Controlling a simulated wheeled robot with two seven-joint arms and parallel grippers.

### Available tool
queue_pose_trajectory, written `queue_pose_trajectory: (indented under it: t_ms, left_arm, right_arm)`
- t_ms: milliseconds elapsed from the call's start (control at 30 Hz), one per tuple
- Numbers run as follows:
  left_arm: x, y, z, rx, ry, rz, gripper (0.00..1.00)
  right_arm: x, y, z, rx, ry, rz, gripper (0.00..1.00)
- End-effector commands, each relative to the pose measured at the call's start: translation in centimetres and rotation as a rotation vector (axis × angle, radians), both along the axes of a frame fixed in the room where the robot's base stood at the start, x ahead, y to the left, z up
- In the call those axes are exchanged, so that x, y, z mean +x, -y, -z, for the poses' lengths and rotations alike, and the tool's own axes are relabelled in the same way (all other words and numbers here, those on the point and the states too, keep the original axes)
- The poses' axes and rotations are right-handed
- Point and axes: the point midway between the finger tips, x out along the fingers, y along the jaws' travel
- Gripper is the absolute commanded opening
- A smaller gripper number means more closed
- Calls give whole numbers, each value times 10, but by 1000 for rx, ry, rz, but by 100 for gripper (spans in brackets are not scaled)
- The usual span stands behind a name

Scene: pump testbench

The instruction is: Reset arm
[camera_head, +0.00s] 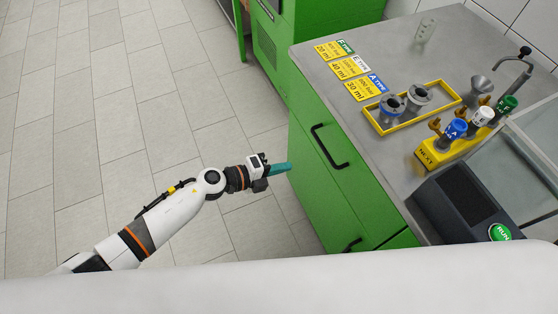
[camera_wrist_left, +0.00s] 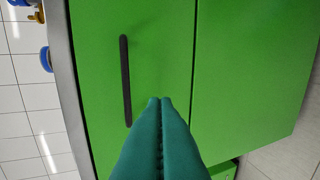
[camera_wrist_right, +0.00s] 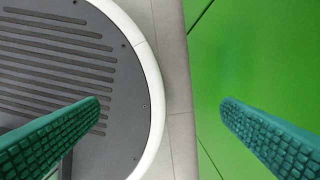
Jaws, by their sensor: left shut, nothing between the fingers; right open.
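My left arm reaches in from the left in the head view. Its gripper (camera_head: 288,167) has teal fingers and is in front of the green cabinet (camera_head: 310,190), over the floor side and below the worktop. In the left wrist view the two fingertips (camera_wrist_left: 160,101) meet, with nothing between them, and point at the green cabinet front near a black handle (camera_wrist_left: 125,80). Whether they touch the front I cannot tell. My right gripper (camera_wrist_right: 160,105) shows only in its own wrist view. Its fingers are wide apart and empty, with a green panel (camera_wrist_right: 250,60) at the right.
The grey worktop (camera_head: 390,150) carries a yellow tray (camera_head: 455,88) with two metal parts, a yellow block (camera_head: 428,155) with blue, white and green-capped valves, a clear beaker (camera_head: 425,30) and a dark panel with a green RUN button (camera_head: 500,232). The tiled floor (camera_head: 110,120) at left is clear.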

Motion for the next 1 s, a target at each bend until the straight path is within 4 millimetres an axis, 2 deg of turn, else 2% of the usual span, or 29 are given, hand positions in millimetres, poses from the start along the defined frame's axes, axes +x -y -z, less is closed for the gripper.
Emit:
queue_pose_trajectory:
  t_ms: [267, 367, 467, 533, 600, 667, 700, 767, 800, 867, 967, 1000]
  left_arm:
    - [-1, -5, -1, -2, -5, -5, 0]
    - [5, -13, 11, -29, -61, -77, 0]
    - [16, -39, 44, -100, -214, -277, 0]
    - [19, -69, 80, -155, -358, -471, 0]
    - [13, -103, 121, -199, -504, -670, 0]
    - [-1, -130, 156, -227, -621, -830, 0]
    - [-13, -148, 178, -240, -693, -929, 0]
    - [-37, -172, 209, -254, -797, -1069, 0]
    - [-56, -187, 229, -260, -865, -1160, 0]
    - [-87, -207, 257, -264, -962, -1289, 0]
    - [-147, -234, 297, -263, -1118, -1494, 0]
    - [-173, -243, 310, -261, -1179, -1573, 0]
  right_arm:
    - [-8, 0, 0, 0, -11, 0, 87]
    - [-10, 0, 0, -1, -14, 1, 87]
    - [-11, 0, 1, -1, -14, 1, 87]
    - [-11, 1, 0, -1, -14, 1, 87]
    - [-11, 1, 0, -1, -14, 1, 87]
    - [-11, 1, 0, -1, -14, 1, 87]
    - [-11, 1, 0, -1, -14, 1, 87]
    - [-11, 1, 0, -1, -14, 0, 87]
    - [-11, 1, 0, -1, -14, 1, 87]
    - [-11, 1, 0, -2, -14, 0, 87]
    - [-11, 2, 0, -2, -15, 0, 87]
    - [-11, 2, 0, -3, -15, 0, 87]
